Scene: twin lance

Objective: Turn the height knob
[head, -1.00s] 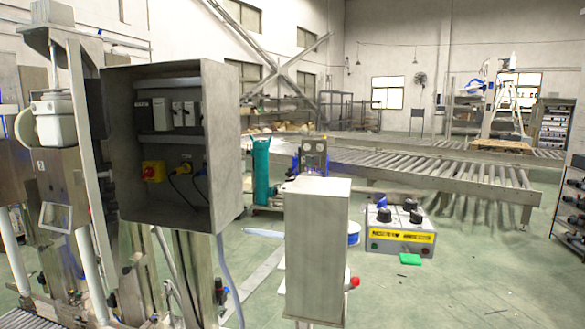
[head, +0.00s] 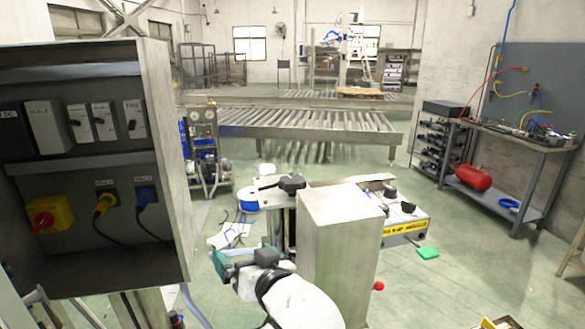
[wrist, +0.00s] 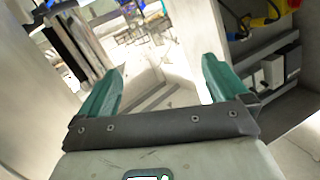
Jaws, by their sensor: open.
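A dark knob with a lobed handle (head: 291,183) sits on top of a machine just behind and left of the grey metal post box in the head view. Smaller black knobs (head: 408,207) sit on the grey controller box with a yellow label (head: 405,228). I cannot tell from labels which one is the height knob. My gripper (head: 240,256) is low, left of the post box, below and in front of the dark knob. In the wrist view its teal fingers (wrist: 163,80) are apart with nothing between them. No knob is clear in the wrist view.
An open electrical cabinet (head: 165,160) with switches stands close on the left. The grey post box (head: 340,235) stands close in front, right of my gripper. A roller conveyor (head: 300,125) lies behind, a workbench (head: 530,150) at right. Green floor between is largely clear.

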